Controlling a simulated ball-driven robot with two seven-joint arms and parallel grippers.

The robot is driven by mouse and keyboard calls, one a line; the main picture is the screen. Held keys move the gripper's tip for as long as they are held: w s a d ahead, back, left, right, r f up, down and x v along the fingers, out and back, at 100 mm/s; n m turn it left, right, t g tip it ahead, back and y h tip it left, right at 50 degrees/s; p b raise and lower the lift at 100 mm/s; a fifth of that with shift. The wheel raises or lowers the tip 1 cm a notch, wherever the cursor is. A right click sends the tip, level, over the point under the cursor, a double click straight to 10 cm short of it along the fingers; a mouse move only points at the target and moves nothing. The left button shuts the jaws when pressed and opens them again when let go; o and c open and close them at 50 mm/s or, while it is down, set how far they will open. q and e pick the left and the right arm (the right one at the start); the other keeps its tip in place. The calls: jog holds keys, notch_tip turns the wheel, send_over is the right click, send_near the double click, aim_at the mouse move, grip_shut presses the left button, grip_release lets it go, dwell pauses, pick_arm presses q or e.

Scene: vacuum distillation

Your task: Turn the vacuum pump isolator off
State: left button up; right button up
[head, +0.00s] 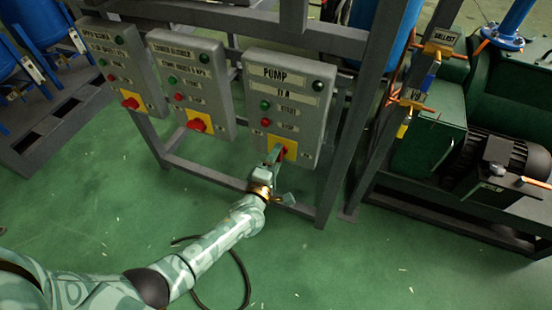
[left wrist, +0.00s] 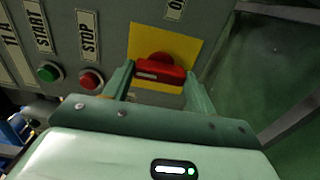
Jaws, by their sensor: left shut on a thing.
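The pump control box (head: 318,122), labelled PUMP, hangs on the grey frame in the middle of the head view. Its isolator is a red handle (left wrist: 160,72) on a yellow plate (left wrist: 185,48) at the box's lower edge. My left gripper (head: 279,155) is at this isolator and mostly covers it in the head view. In the left wrist view, the fingers of my left gripper (left wrist: 158,76) are shut on the handle, one at each end. The handle's long side runs across that picture, along the box's height. My right gripper is not in view.
Two similar boxes with red isolators, a middle one (head: 188,60) and a left one (head: 118,45), hang to the left. The box's green button (left wrist: 49,72) and red button (left wrist: 91,80) are close to my gripper. Green pump machinery (head: 440,140) stands right. The green floor is mostly clear.

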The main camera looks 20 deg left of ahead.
pick_arm(q)
jog(key=shift+s+f, duration=0.1)
jog(key=shift+f, duration=0.05)
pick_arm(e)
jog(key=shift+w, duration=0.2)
pick_arm(q)
jog(key=o, duration=1)
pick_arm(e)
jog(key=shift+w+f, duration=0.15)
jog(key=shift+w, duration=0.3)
pick_arm(q)
jog(key=s+p, duration=0.1)
jog(key=s, duration=0.4)
jog(key=s+p, duration=0.2)
jog(key=s, duration=0.4)
jog(key=s+p, duration=0.2)
jog(key=s, duration=0.3)
jog(key=shift+s+a, duration=0.15)
jog(key=shift+a, duration=0.15)
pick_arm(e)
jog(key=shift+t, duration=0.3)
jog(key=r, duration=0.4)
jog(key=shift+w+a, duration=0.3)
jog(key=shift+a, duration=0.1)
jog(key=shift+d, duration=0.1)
